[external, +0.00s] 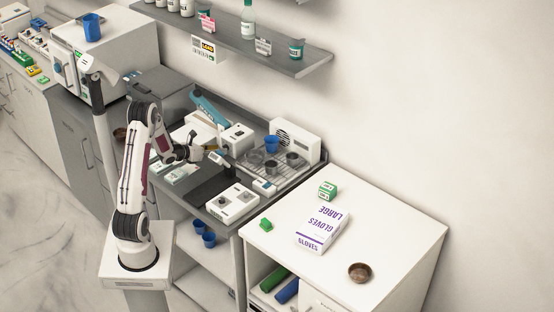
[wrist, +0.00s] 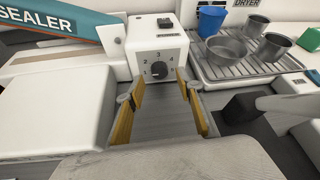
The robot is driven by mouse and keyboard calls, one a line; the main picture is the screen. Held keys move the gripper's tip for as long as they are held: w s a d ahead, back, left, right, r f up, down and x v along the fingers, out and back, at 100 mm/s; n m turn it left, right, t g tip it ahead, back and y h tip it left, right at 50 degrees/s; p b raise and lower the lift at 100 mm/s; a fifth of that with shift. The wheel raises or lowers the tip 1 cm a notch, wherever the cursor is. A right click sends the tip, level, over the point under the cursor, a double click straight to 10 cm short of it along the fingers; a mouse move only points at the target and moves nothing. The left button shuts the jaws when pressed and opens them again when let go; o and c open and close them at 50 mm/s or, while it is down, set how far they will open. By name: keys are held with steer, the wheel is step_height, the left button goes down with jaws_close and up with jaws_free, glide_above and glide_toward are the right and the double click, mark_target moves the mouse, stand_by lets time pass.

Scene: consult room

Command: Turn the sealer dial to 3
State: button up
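The sealer has a teal arm lettered SEALER (wrist: 62,30) and a white control box (wrist: 150,42); in the external view its teal arm (external: 209,105) lies behind my gripper. The dark round dial (wrist: 158,70) is on the box's front, with numbers 1 to 5 around it. The dial's pointer is too small to read for certain. My gripper (wrist: 160,84) is open and empty, its yellow-padded fingers apart in front of and below the dial, one to each side. In the external view my gripper (external: 198,154) is just in front of the sealer.
A dryer rack (wrist: 243,68) with a blue cup (wrist: 211,21) and metal cups stands to the right. A white device with knobs (external: 234,201) sits on the bench in front. A glove box (external: 323,228) lies on the white counter. A shelf (external: 290,62) hangs above.

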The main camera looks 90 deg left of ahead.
steer(key=shift+x, duration=1.05)
jaws_close()
steer(key=shift+m+g, duration=0.3)
steer(key=shift+w+d+m+g+y, duration=0.1)
steer(key=shift+m+g+y, duration=0.35)
steer(key=shift+m, duration=0.35)
steer(key=shift+w+d+m+g+y, duration=0.1)
steer(key=shift+m+g+y, duration=0.3)
steer(key=shift+m, duration=0.4)
steer(key=shift+y, duration=0.25)
